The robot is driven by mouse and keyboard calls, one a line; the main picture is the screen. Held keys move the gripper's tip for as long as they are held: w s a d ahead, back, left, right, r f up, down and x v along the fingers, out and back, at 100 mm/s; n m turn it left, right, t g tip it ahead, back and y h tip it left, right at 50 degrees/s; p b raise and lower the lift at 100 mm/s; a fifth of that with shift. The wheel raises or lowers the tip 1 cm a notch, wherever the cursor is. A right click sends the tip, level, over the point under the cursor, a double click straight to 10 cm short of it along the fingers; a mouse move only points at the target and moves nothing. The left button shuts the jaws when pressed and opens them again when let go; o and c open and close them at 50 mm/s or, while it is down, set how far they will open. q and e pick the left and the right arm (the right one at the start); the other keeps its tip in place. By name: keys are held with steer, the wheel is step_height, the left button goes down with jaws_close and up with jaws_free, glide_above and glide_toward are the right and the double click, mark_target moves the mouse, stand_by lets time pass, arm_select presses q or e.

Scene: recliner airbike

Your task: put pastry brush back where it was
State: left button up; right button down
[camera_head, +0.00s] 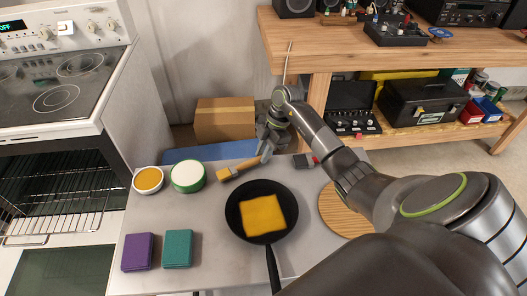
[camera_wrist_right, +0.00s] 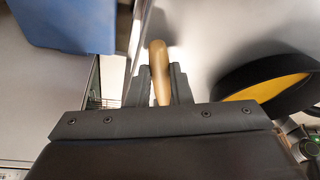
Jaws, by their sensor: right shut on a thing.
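The pastry brush (camera_head: 238,169) has a tan wooden handle and a broader end at the lower left. In the right wrist view the rounded wooden handle (camera_wrist_right: 158,72) stands between the two dark fingers (camera_wrist_right: 160,88). I cannot tell whether the brush touches the tabletop. My left gripper is in neither view.
A black pan (camera_head: 233,224) holds a yellow square slice (camera_head: 263,215). A bowl (camera_head: 148,180), a green-rimmed tub (camera_head: 187,176), purple (camera_head: 138,252) and teal (camera_head: 178,249) blocks, and a round wooden board (camera_head: 332,211) share the table. A red-and-grey item (camera_head: 304,160) lies behind.

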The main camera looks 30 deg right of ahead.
steer(key=shift+f, duration=0.4)
steer(key=c, duration=1.2)
jaws_free()
steer(key=shift+c, duration=0.2)
steer(key=b+v, duration=0.1)
steer(key=v, duration=1.6)
steer(key=shift+d+r, duration=0.15)
